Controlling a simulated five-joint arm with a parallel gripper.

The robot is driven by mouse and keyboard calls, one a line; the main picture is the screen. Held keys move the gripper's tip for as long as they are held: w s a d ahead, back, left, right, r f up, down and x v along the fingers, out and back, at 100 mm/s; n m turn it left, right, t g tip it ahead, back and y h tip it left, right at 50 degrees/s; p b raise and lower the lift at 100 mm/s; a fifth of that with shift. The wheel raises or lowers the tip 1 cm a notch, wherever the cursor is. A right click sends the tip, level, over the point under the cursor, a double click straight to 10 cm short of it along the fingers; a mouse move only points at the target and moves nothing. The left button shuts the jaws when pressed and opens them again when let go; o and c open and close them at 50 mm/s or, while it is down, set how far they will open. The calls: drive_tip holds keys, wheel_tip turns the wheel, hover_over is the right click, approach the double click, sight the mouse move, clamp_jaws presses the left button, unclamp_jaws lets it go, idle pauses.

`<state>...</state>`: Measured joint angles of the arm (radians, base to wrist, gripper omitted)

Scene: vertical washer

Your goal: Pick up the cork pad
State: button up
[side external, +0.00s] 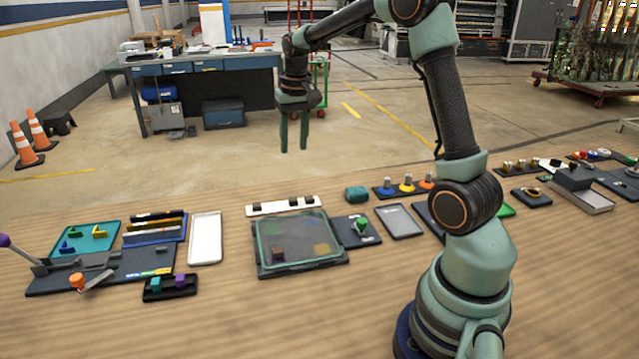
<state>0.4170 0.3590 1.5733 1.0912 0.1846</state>
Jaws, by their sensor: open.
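A flat tan square (321,249), which looks like the cork pad, lies at the right front of a dark, shallow tray (300,268) with a greenish, see-through panel or rim. I cannot tell whether the clear panel covers the pad. A small dark brown block (277,254) lies in the same tray, left of the pad. My gripper (293,149) is open and empty, its two fingers pointing down. It hangs high in the air, appearing above and behind the tray, well apart from the pad.
A white strip with black clips (283,205) lies behind the tray. A dark plate with a green knob (361,228) stands close on its right. A white tray (205,238) lies to the left, with bare wood between. Several boards and fixtures fill both table ends.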

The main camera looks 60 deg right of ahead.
drive_tip(key=m+g, duration=0.1)
drive_tip(key=m, duration=0.1)
hover_over(310, 198)
wheel_tip(310, 198, down, 7)
drive_tip(key=shift+y, duration=0.3)
wheel_tip(310, 198, down, 12)
drive_tip(key=shift+a+f, duration=0.1)
clamp_jaws()
